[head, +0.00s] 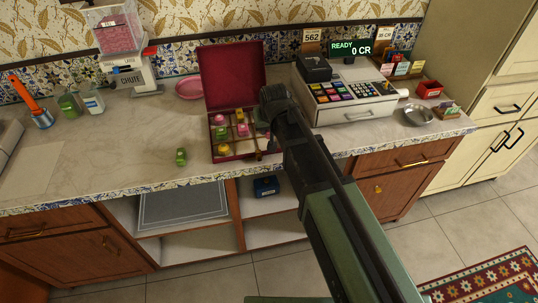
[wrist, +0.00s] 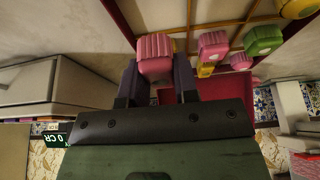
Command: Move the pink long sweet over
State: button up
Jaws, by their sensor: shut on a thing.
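A pink ribbed long sweet (wrist: 155,47) is between the two dark fingers of my gripper (wrist: 156,75) in the wrist view. My gripper is shut on it. The sweet shows close to the box's dividers; I cannot tell whether it is raised clear of them. The open dark-red sweet box (head: 212,156) stands on the counter in the head view, its lid (head: 232,75) upright at the back. My arm covers the box's right side and hides my fingers there. Other pink, yellow and green sweets sit in the box's compartments.
A green sweet (head: 181,156) lies on the counter left of the box. A pink plate (head: 189,88) is behind it. A cash register (head: 346,98) stands to the right, with a metal bowl (head: 418,116) beyond. The counter's left part is mostly clear.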

aim_at(269, 137)
notch_tip(269, 137, down, 6)
jog(key=b, duration=0.4)
jog(key=shift+r, duration=0.5)
jog(key=shift+f, duration=0.2)
jog(key=o, duration=0.6)
jog(key=shift+o, duration=0.2)
jog(key=shift+r, duration=0.1)
jog(key=shift+r+p, duration=0.4)
jog(key=p+v, duration=1)
jog(key=v, duration=0.1)
jog(key=shift+s, duration=0.2)
